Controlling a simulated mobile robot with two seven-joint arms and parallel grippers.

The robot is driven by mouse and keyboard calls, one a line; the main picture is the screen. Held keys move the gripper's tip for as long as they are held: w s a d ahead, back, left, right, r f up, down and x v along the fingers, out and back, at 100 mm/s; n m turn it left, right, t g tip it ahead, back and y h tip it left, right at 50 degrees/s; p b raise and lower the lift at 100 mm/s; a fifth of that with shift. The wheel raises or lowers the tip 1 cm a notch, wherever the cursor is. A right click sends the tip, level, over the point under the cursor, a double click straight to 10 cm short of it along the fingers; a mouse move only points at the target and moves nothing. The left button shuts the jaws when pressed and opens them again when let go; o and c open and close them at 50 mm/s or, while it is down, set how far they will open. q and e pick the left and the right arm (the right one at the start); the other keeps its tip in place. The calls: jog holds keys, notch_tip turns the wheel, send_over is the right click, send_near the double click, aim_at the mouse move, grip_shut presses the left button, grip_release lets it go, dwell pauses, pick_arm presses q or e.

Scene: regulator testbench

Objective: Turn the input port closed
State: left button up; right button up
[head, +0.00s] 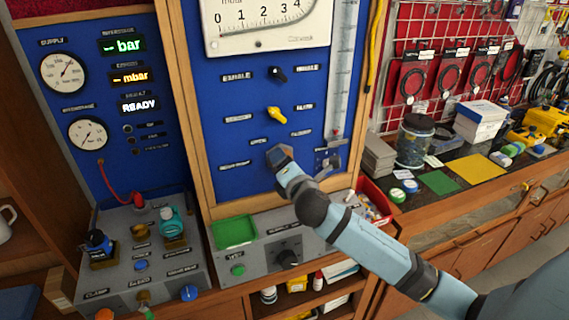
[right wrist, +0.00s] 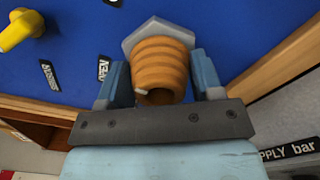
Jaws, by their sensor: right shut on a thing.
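My right gripper (head: 280,157) is at the lower part of the blue panel (head: 230,130), and its forearm comes in from the lower right. In the right wrist view, its two blue fingers stand on either side of a ribbed orange-brown fitting (right wrist: 160,62) with a grey hexagonal base (right wrist: 157,30) against the panel. The gripper is shut on this fitting. In the head view the gripper covers most of it. One small label (right wrist: 103,68) beside it reads OPEN, upside down. A yellow lever knob (head: 275,113) sits above the gripper on the panel. My left gripper is not in view.
A black knob (head: 277,74) is higher on the panel. A wooden frame (head: 192,110) borders the panel. Below stands a grey box (head: 265,258) with a green tray (head: 234,231). A red bin (head: 375,203) is close to my right forearm.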

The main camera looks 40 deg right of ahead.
jog(key=m, duration=0.6)
jog(key=shift+m, duration=0.3)
dwell(0.5)
jog(key=o, duration=0.9)
jog(key=shift+b+v, duration=1.1)
jog(key=shift+v, duration=5.85)
jog(key=shift+d, duration=0.1)
